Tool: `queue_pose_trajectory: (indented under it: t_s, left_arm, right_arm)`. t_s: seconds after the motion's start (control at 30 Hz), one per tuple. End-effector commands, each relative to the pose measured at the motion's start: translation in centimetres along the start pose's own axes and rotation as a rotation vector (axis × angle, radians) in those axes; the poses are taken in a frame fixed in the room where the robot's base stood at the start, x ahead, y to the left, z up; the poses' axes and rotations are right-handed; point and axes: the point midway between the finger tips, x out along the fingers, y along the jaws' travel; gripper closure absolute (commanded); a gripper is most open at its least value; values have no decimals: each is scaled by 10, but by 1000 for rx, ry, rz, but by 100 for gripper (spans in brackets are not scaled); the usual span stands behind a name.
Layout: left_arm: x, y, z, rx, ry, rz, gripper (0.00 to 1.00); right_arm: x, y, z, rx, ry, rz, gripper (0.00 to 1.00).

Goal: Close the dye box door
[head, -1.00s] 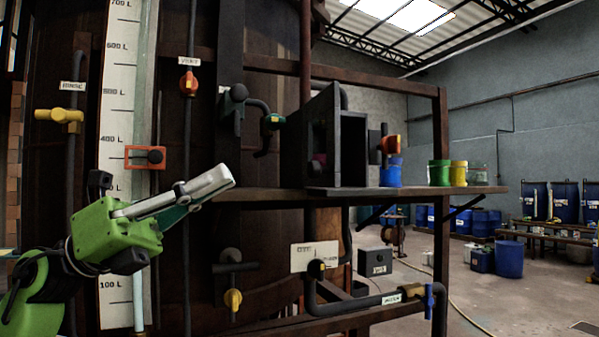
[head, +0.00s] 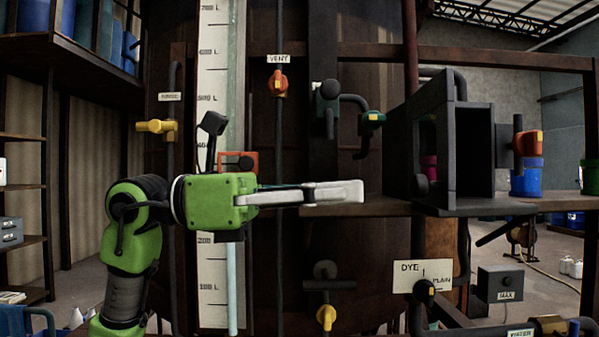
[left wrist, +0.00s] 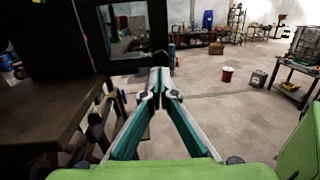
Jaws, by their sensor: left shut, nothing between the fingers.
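The dye box (head: 478,203) is a dark, open-fronted box on the wooden shelf at the right of the head view. Its dark door (head: 398,150) appears to stand open on the box's left side, with a window and a round knob (head: 421,184); a pink thing shows through the window. My left gripper (head: 358,191) is shut and empty, level, just left of the door at about knob height. In the left wrist view, the shut fingertips (left wrist: 160,82) are below a dark windowed panel, probably the door (left wrist: 90,40); I cannot tell whether they touch. My right gripper is not in view.
The wooden shelf (head: 540,204) runs under the box and carries a blue pot (head: 526,178) on its right. Open floor shows in the left wrist view.

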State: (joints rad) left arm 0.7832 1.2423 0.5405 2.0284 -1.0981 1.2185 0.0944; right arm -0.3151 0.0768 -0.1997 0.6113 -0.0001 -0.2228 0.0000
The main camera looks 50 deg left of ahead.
Motion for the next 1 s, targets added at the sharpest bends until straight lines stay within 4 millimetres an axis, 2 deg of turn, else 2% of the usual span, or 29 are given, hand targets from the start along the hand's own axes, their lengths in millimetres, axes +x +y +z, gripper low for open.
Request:
queue_pose_trajectory:
  t_s: [0.03,0.1,0.23,0.33,0.5,1.0]
  left_arm:
    - [12,-1,5,-1,3,-3,100]
    - [24,-1,5,-1,2,-3,100]
    - [42,0,4,-1,0,-2,100]
    - [50,0,3,-1,0,-2,100]
    - [56,0,0,-1,0,-1,100]
    - [57,4,0,0,1,12,100]
  right_arm:
    - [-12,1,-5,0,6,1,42]
    - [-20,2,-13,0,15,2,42]
    - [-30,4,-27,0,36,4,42]
    - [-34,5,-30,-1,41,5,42]
    - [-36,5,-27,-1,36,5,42]
    - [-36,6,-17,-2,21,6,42]
